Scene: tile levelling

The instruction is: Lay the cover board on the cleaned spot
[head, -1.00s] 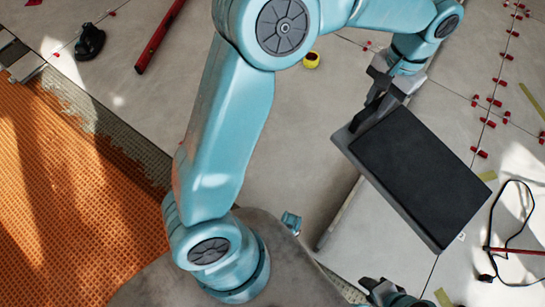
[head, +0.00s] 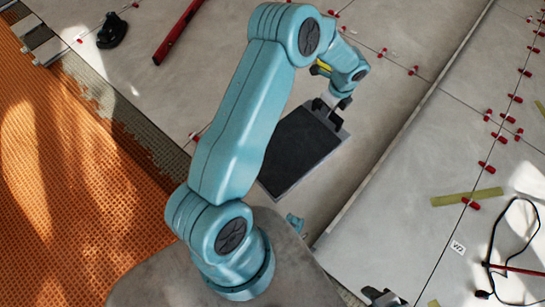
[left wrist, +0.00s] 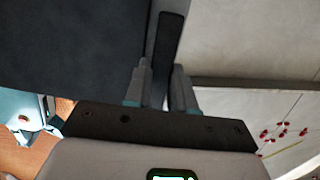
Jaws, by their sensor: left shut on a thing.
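The cover board (head: 300,152) is a dark rectangular panel with a grey rim, in the middle of the head view. My left gripper (head: 331,105) is shut on its upper right edge. In the left wrist view the fingers (left wrist: 160,85) pinch the rim, and the dark face of the board (left wrist: 75,50) fills the upper left. The board is over pale floor tiles (head: 225,80); I cannot tell whether it touches them. No cleaned spot stands out, and the board and my arm hide part of the floor. My right gripper (head: 384,297) shows only partly at the bottom edge.
Orange matting (head: 60,170) covers the left floor. A raised tile edge (head: 400,135) runs diagonally right of the board. Red clips (head: 486,167) line the tile joints. A black cable (head: 500,240) lies at the right, a red bar (head: 176,30) at the top left.

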